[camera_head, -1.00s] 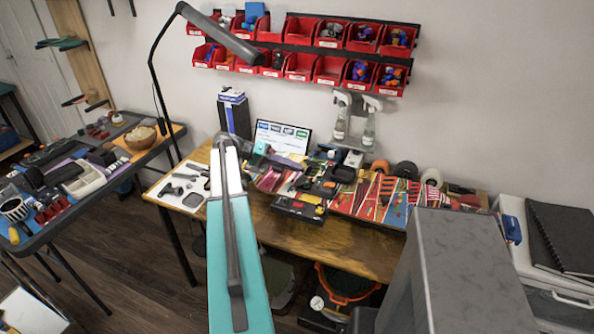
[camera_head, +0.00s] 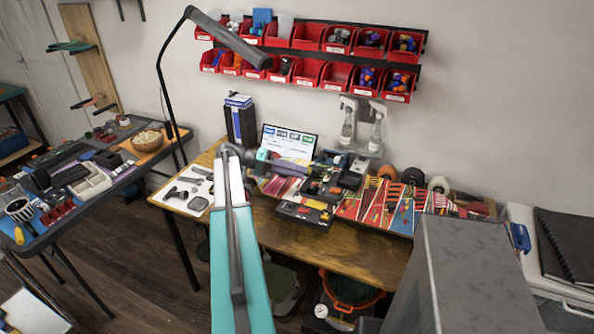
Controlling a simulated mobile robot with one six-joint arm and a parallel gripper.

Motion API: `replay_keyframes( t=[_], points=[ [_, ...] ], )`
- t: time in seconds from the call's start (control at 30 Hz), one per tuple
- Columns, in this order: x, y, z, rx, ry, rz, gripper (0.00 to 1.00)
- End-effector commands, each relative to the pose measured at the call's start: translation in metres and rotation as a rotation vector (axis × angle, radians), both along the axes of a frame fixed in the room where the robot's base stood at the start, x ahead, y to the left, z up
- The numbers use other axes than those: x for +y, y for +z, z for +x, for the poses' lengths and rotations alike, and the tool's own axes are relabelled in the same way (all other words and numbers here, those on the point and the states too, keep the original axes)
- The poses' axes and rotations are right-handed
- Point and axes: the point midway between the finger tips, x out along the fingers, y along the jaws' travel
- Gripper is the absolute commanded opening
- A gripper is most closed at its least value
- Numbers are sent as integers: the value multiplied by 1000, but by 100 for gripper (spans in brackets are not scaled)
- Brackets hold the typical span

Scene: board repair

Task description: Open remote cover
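My teal and white arm rises from the bottom of the head view and reaches over the left part of the wooden workbench (camera_head: 262,222). My gripper (camera_head: 263,161) seems to be the small grey-teal part at the arm's far end, among the clutter. Its fingers are too small and partly hidden, so its opening does not show. A dark flat device (camera_head: 304,212) with a small red and yellow patch lies at the bench's front edge, right of my arm. It may be the remote, but I cannot tell. No cover can be made out.
A tablet-like screen (camera_head: 288,142) and a black box (camera_head: 240,122) stand at the back of the bench. A white sheet with tools (camera_head: 188,192) lies left. Red bins (camera_head: 337,38) hang on the wall. A black lamp (camera_head: 168,72) arches at left. Bare wood shows along the front edge.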

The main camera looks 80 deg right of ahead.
Motion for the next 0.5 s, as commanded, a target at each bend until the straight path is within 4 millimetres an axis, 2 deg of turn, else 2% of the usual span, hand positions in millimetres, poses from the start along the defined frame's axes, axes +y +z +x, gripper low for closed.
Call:
replay_keyframes(
  t=[0.27,0.5],
  points=[
    [0,1,3,0,1,-1,29],
    [3,6,22,0,2,-1,29]
  ],
)
